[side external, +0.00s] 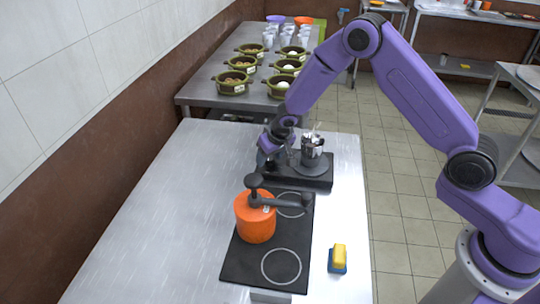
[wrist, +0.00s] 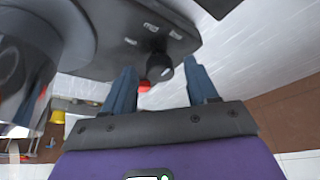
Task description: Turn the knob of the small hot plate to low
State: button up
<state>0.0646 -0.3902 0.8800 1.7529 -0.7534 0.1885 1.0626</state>
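The small hot plate (side external: 318,183) is a black slab on the steel table, with a steel pot (side external: 313,147) on its round plate. In the wrist view its dark front face (wrist: 115,32) carries small pale markings. Its black knob (wrist: 160,68) stands out from that face, with a small red spot beside it. My gripper (side external: 270,146) is at the hot plate's left end. In the wrist view my gripper (wrist: 161,72) is open, its two blue fingers on either side of the knob. I see gaps at both sides and cannot tell any contact. The knob is hidden in the side view.
An orange pot (side external: 254,220) with a dark handle stands on a black two-ring hob (side external: 240,268) nearer the camera. A yellow and blue sponge (side external: 338,258) lies to its right. Several green bowls (side external: 233,82) stand on the table behind. The table's left side is clear.

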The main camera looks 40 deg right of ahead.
jog(key=v, duration=1.7)
jog(key=shift+s+r, duration=0.15)
jog(key=s+d+r+n+g, duration=0.1)
jog(key=s+n, duration=0.3)
jog(key=s, duration=0.7)
jog(key=s+d+r+n+g, duration=0.1)
jog(key=s+d+n, duration=0.2)
jog(key=s, duration=0.9)
jog(key=s+d+r+n+g, duration=0.1)
jog(key=s+n, duration=0.4)
jog(key=s, duration=0.7)
jog(key=shift+s+d+n+g, duration=0.2)
jog(key=shift+d+n+g, duration=0.2)
jog(key=shift+d+g, duration=0.25)
